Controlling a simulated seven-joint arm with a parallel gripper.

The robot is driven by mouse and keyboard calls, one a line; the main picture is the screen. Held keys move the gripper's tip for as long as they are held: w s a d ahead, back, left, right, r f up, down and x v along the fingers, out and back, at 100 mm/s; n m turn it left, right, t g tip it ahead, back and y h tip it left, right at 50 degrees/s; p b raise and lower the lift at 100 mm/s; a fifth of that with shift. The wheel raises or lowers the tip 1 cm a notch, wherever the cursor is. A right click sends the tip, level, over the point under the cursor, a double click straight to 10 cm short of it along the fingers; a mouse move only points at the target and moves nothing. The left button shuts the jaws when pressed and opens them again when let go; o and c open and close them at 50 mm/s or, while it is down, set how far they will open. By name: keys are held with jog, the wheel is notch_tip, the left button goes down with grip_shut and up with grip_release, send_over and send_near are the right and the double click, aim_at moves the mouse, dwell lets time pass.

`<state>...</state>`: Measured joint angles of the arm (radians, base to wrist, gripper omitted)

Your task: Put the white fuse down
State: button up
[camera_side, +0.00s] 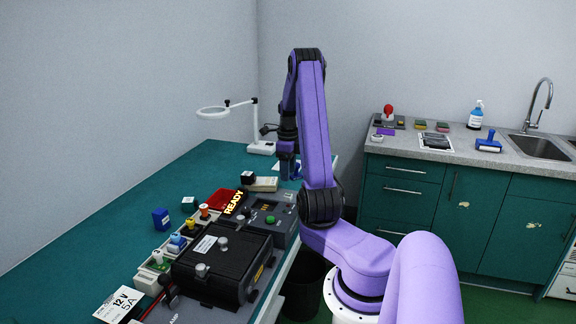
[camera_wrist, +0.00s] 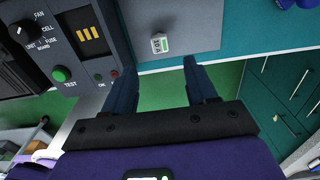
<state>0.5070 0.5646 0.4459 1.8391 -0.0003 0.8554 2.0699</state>
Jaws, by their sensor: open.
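In the side view my gripper (camera_side: 288,168) points down over the far right end of the bench. I cannot make out the fuse in that view.
A grey tester (camera_wrist: 82,40) with a green button (camera_wrist: 61,74) stands left of the fuse. A lit READY sign (camera_side: 233,202), a black case (camera_side: 222,262) and several coloured blocks crowd the near bench. A magnifier lamp (camera_side: 262,147) stands behind my gripper. The bench's left side is clear.

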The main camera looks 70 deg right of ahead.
jog(key=w+a+r+n, duration=0.4)
jog(key=w+a+n, duration=0.55)
jog(key=a, duration=0.25)
jog(key=a+r+n, duration=0.1)
jog(key=a+n, duration=1.1)
jog(key=a, duration=0.4)
jog(key=s+a+n, duration=0.9)
jog(key=a+n, duration=0.4)
jog(key=n, duration=0.1)
jog(key=s+a+n, duration=0.3)
jog(key=s+n, duration=1)
jog(key=shift+s+a+r, duration=0.15)
jog(key=shift+s+r, duration=0.1)
jog(key=shift+s, duration=0.05)
